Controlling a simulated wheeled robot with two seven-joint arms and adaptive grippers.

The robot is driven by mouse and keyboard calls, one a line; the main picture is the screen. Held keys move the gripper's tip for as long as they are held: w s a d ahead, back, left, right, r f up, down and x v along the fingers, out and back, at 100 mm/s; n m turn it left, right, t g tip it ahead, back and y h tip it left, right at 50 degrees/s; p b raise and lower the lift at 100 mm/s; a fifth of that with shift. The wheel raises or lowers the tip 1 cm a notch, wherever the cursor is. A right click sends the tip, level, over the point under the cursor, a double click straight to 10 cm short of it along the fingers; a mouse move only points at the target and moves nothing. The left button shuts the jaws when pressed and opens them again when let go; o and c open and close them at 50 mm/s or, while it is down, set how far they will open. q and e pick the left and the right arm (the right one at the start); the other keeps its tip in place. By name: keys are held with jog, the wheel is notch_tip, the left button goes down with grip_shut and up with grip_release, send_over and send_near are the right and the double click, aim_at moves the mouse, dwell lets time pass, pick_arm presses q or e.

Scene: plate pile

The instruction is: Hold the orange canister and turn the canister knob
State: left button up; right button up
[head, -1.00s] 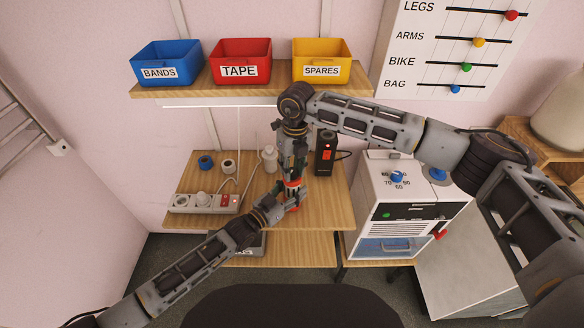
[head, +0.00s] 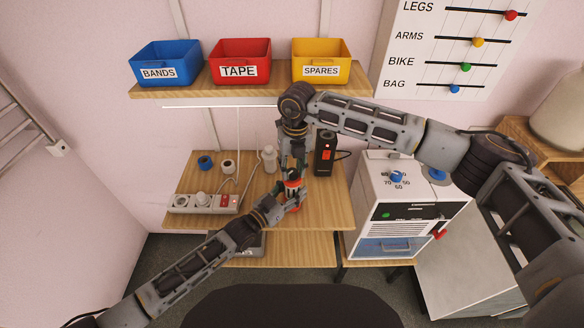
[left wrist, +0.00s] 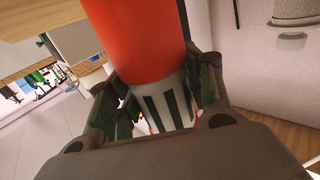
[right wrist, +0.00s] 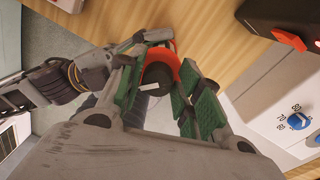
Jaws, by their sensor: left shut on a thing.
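The orange canister (head: 292,184) is upright, just in front of the wooden shelf in the head view. In the left wrist view its orange body (left wrist: 135,35) has a white band with black stripes. My left gripper (head: 292,203) is shut on it, one finger on each side. The black canister knob (right wrist: 156,75), with a white mark, shows at the canister's top in the right wrist view. My right gripper (right wrist: 160,88) points down over the knob, its fingers apart on either side. The knob is hidden by my right gripper in the head view.
A black device with a red switch (head: 326,152) stands close right of my right gripper. A white bottle (head: 269,158), tape rolls (head: 228,166) and a power strip (head: 205,204) are on the shelf. A white machine with a blue dial (head: 397,176) stands to the right.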

aim_at(294, 169)
jog(key=shift+o, duration=1.2)
jog(key=shift+s, duration=0.1)
jog(key=shift+r, duration=0.1)
pick_arm(q)
jog(key=shift+a, duration=0.1)
pick_arm(e)
notch_tip(294, 169, up, 12)
jog(key=shift+d, duration=0.3)
pick_arm(q)
jog(key=o, duration=1.5)
jog(key=shift+v, duration=5.95)
